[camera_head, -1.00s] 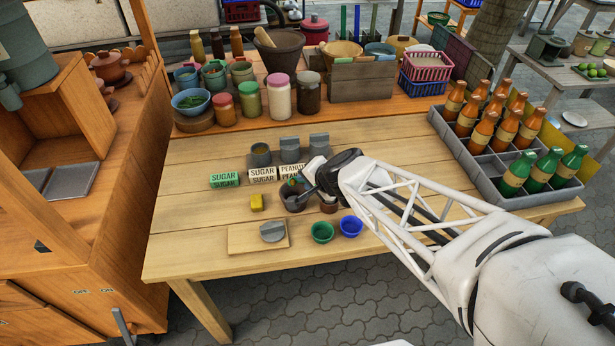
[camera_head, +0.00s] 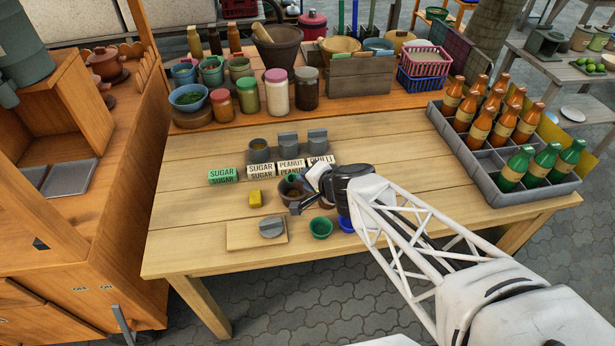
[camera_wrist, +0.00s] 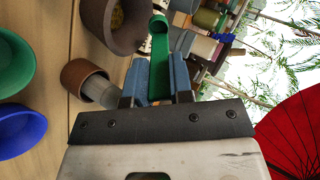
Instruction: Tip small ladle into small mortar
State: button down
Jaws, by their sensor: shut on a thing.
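The small mortar (camera_head: 287,190) is a round brown-grey vessel on the table, partly hidden by my gripper (camera_head: 303,202) in the head view. In the wrist view the mortar (camera_wrist: 108,22) shows at the upper left with yellowish contents inside. My gripper (camera_wrist: 158,92) is shut on the green handle of the small ladle (camera_wrist: 159,72). The ladle's small round bowl (camera_wrist: 158,22) is beside the mortar's rim in the wrist view; I cannot tell whether it is over the opening. What the ladle holds is not clear.
A brown cup (camera_wrist: 82,76) with a grey cylindrical piece stands near the mortar. Green (camera_head: 321,228) and blue (camera_head: 345,224) bowls stand in front. Labelled blocks (camera_head: 290,168) and grey containers line the back.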

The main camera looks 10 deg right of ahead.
aim_at(295, 174)
jog(key=shift+d+f, duration=0.1)
jog(key=shift+f, duration=0.05)
dwell(0.3)
jog(key=shift+s+a+r+g, duration=0.25)
jog(key=shift+r+g, duration=0.15)
jog(key=shift+g, duration=0.1)
dwell(0.9)
jog(key=shift+w+r+g+h, duration=0.2)
jog(key=shift+r+g+h, duration=0.15)
jog(key=shift+g+h, duration=0.05)
jog(key=shift+w+a+r, duration=0.1)
jog(key=shift+w+r, duration=0.05)
jog(key=shift+w, duration=0.05)
jog(key=shift+w+r+g+h, duration=0.25)
jog(key=shift+w+g+h, duration=0.2)
jog(key=shift+g+h, duration=0.05)
jog(key=shift+w+a+r+g+h, duration=0.2)
jog(key=shift+w+r+g+h, duration=0.15)
jog(key=shift+g, duration=0.3)
jog(key=shift+w+a+r+g+h, duration=0.2)
jog(key=shift+r+g+h, duration=0.15)
jog(key=shift+g, duration=0.3)
dwell(0.9)
